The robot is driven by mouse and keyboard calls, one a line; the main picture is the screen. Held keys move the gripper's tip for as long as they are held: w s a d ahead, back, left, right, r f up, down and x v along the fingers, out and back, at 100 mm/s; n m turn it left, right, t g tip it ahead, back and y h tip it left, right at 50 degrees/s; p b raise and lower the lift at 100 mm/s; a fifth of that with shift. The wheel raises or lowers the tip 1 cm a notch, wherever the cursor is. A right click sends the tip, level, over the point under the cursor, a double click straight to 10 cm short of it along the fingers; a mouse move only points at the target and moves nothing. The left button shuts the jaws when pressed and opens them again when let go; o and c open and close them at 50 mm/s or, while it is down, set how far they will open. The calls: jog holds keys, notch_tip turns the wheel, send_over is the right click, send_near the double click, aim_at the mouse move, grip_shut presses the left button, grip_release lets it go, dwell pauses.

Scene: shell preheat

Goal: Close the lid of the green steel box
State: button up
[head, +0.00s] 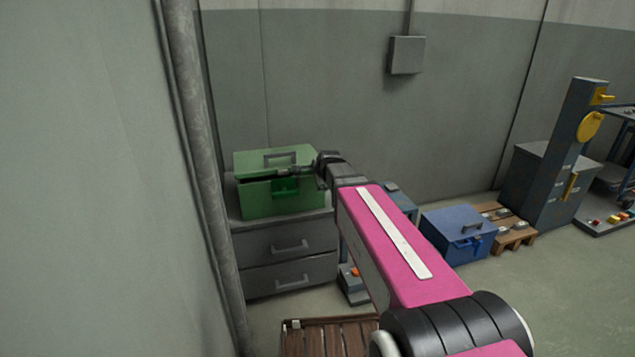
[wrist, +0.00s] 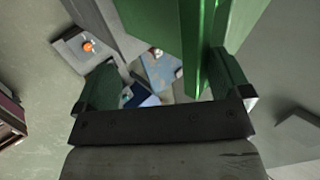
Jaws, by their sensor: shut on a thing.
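The green steel box (head: 258,204) stands on a grey drawer cabinet (head: 262,245) in the head view. Its lid (head: 246,160), with a dark handle on top, is partly open; a dark gap shows between lid and body. My gripper (head: 300,171) is at the right part of the lid's front edge, shut on the lid. In the wrist view my gripper (wrist: 165,78) has its fingers apart, with a green panel (wrist: 205,45) by the right finger. The exact contact is hard to see, and my wrist hides the box's right end.
A wall and a grey pipe (head: 191,150) stand close at the left. A blue box (head: 457,233) and a wooden pallet (head: 515,237) are on the floor to the right. A brown slatted crate (head: 325,340) lies in front of the cabinet.

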jog(key=s, duration=0.1)
jog(key=s+r, duration=0.1)
jog(key=s, duration=0.1)
jog(key=shift+s+d+r, duration=0.3)
jog(key=shift+s+r, duration=0.05)
jog(key=shift+r, duration=0.05)
jog(key=c, duration=0.6)
jog(key=v, duration=0.4)
jog(key=shift+w+r, duration=0.2)
jog(key=shift+r, duration=0.15)
jog(key=s+d+f+n+g, duration=0.4)
jog(key=s+f+n, duration=0.4)
jog(key=s+f, duration=0.2)
jog(key=s+d+f+n+g+h, duration=0.1)
jog(key=s+d+f+n+g, duration=0.3)
jog(key=s+f+n, duration=0.3)
notch_tip(320, 180, down, 4)
jog(key=s, duration=0.3)
jog(key=shift+n+g+h, duration=0.3)
jog(key=shift+n, duration=0.1)
